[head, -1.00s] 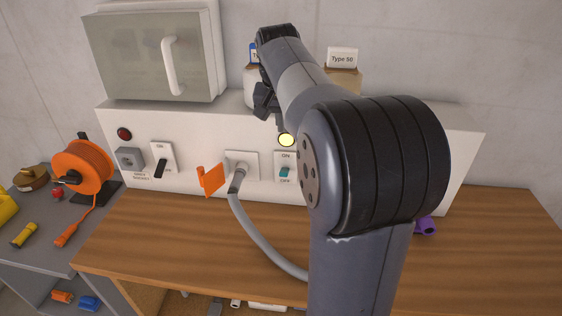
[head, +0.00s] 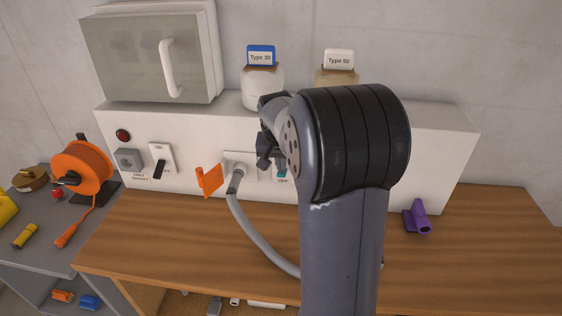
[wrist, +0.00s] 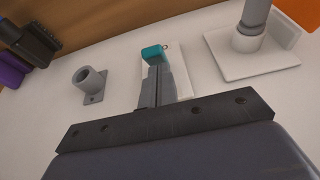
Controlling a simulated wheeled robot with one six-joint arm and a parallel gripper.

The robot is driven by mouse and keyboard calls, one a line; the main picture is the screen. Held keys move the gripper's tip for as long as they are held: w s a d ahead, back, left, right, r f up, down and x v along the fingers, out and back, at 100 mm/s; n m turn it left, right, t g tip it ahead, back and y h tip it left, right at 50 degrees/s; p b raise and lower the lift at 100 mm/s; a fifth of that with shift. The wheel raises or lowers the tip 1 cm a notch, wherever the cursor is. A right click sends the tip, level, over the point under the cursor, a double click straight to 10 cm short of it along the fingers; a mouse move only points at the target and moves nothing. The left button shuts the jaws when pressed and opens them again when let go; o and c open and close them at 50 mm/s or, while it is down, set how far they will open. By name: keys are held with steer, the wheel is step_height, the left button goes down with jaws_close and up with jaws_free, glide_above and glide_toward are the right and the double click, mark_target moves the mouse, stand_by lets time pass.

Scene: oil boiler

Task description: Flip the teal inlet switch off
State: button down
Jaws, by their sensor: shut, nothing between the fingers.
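The teal inlet switch (head: 282,173) sits on a white plate on the front of the white panel, partly hidden by my arm in the head view. In the wrist view the teal switch (wrist: 153,53) lies right at the tips of my gripper (wrist: 155,72). The gripper's fingers are shut together with nothing between them. The tips look very close to the switch; I cannot tell whether they touch it. In the head view my gripper (head: 267,155) is dark and stands in front of the panel, beside the switch.
A grey plug and cable (head: 238,172) stand just left of the switch, with an orange flag (head: 209,180) beside them. A black switch (head: 160,167) is further left. A grey tube fitting (wrist: 90,82) shows in the wrist view. A purple part (head: 418,217) lies on the wooden bench (head: 450,260).

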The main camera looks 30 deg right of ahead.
mark_target(280, 176)
stand_by(0.4)
steer(key=shift+s+f+b, duration=0.15)
steer(key=shift+b, duration=0.7)
steer(key=shift+s+a+f+t+h+b, duration=0.1)
steer(key=shift+a+f+t+h+b, duration=0.2)
steer(key=shift+b, duration=0.6)
steer(key=t+b, duration=0.1)
steer(key=b, duration=0.2)
steer(key=f+h+b, duration=0.1)
steer(key=b, duration=0.2)
steer(key=shift+s+a+f+t, duration=0.1)
steer(key=shift+s+t, duration=0.25)
steer(key=shift+t, duration=0.05)
steer(key=b, duration=0.3)
steer(key=t+h+b, duration=0.1)
steer(key=b, duration=0.2)
steer(key=t+b, duration=0.1)
steer(key=b, duration=0.2)
steer(key=shift+s+a+f+h, duration=0.25)
steer(key=shift+s+h, duration=0.15)
steer(key=shift+r, duration=0.1)
steer(key=shift+r, duration=0.65)
steer(key=shift+p, duration=0.3)
